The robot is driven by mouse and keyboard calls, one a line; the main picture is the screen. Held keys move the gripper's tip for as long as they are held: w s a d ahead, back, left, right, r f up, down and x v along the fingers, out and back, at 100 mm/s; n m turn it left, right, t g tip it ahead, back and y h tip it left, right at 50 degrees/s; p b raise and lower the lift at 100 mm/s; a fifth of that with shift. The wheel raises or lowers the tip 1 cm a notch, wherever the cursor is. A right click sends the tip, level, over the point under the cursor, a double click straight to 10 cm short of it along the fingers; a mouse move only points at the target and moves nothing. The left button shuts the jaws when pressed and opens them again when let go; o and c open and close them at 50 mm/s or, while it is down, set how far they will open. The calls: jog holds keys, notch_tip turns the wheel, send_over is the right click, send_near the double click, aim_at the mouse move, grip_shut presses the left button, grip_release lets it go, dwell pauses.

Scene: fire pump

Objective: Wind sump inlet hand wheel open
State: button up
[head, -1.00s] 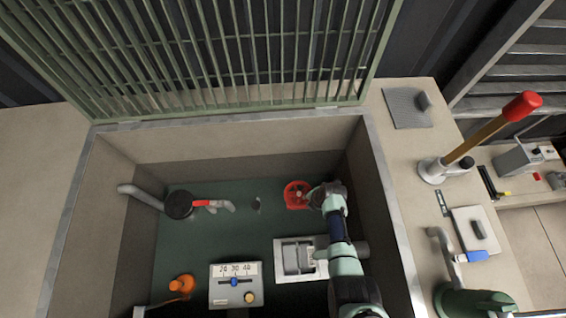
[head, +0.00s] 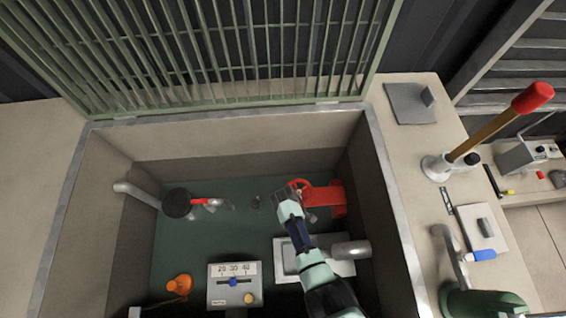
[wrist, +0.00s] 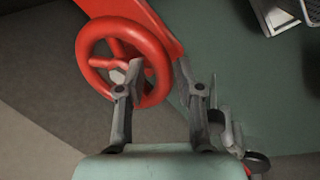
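The red hand wheel (wrist: 100,60) shows in the wrist view, fixed to a red body (wrist: 150,18). In the head view the wheel (head: 301,190) is partly hidden by my gripper, and its red body (head: 328,197) is against the right side of the sump. My gripper (wrist: 160,72) is open. In the wrist view, its left finger overlaps the wheel's face and its right finger lies just outside the rim. The rim shows between the fingers. I cannot tell whether either finger touches it. In the head view my gripper (head: 285,194) is at the wheel's left side.
The sump's grey rim (head: 392,200) and walls enclose the work. A gauge panel (head: 235,285), an orange fitting (head: 180,285), a red-handled valve (head: 200,203) and a white-framed box (head: 286,262) are inside. A green grate (head: 240,50) stands open behind. The green floor between is mostly clear.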

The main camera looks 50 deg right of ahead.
jog(key=m+b, duration=0.1)
jog(key=w+f+m+b, duration=0.1)
jog(key=m+g+b, duration=0.1)
jog(key=b, duration=0.1)
jog(key=shift+w+a+f, duration=0.2)
jog(key=shift+w+f, duration=0.05)
jog(key=shift+w, duration=0.15)
jog(key=m+b, duration=0.1)
jog(key=b, duration=0.1)
jog(key=w+m+b, duration=0.1)
jog(key=m+b, duration=0.1)
jog(key=shift+w+d+g, duration=0.15)
jog(key=shift+g, duration=0.15)
jog(key=s+p+v, duration=0.1)
jog(key=p+v, duration=0.5)
jog(key=v, duration=0.3)
jog(key=shift+w+d, duration=0.25)
jog(key=shift+w, duration=0.15)
